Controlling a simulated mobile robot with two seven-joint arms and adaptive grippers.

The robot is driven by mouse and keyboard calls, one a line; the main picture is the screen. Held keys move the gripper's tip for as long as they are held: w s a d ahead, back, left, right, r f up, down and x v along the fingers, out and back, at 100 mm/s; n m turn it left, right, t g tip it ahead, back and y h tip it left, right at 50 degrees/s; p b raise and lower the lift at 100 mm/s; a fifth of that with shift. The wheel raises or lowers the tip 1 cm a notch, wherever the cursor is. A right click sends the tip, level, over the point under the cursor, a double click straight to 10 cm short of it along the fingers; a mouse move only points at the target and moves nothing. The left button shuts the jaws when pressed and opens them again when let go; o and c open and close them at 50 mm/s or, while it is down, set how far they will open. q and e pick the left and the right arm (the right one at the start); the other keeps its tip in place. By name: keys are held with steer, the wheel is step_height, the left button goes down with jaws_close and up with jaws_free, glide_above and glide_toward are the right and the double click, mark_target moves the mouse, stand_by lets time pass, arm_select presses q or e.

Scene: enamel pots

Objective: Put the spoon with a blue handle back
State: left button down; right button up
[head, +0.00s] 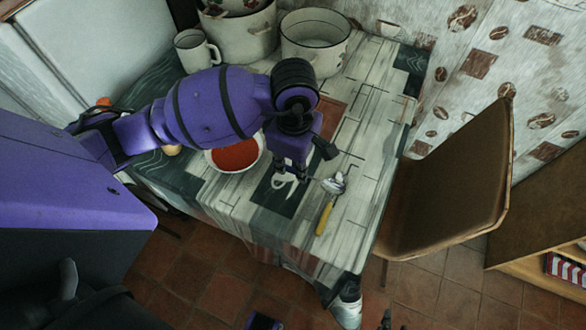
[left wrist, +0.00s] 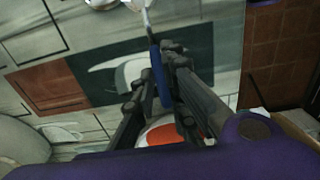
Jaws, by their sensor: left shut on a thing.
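In the left wrist view the spoon's blue handle (left wrist: 160,76) is between the fingers of my left gripper (left wrist: 148,90), which is shut on it. A silver stem (left wrist: 147,18) runs up from the handle toward the top edge, where the spoon's end is hard to make out. In the head view my left gripper (head: 292,172) points down over the table, just right of the bowl of red soup (head: 236,156). The blue handle is not clear there. A spoon with a yellow handle (head: 325,216) lies to the gripper's lower right. My right gripper does not show.
The patterned table (head: 375,130) holds a white mug (head: 194,50), a large enamel pot (head: 236,36) and another pot (head: 314,40) at the back. A brown chair (head: 450,190) stands close on the right. The table's right side is mostly clear.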

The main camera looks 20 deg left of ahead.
mark_target(293, 167)
arm_select(q)
steer(key=shift+w+a+f, duration=0.2)
steer(key=shift+f, duration=1.7)
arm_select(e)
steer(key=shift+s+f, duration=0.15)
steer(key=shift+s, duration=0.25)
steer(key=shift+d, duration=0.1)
arm_select(q)
steer(key=shift+f, duration=0.35)
steer(key=shift+f+b, duration=0.25)
steer(key=shift+b, duration=0.15)
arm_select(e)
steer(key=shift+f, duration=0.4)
arm_select(q)
steer(key=c, duration=1.8)
jaws_free()
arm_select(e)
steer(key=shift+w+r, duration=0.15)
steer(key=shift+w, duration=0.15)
arm_select(q)
steer(key=shift+o, duration=0.2)
steer(key=shift+r, duration=0.1)
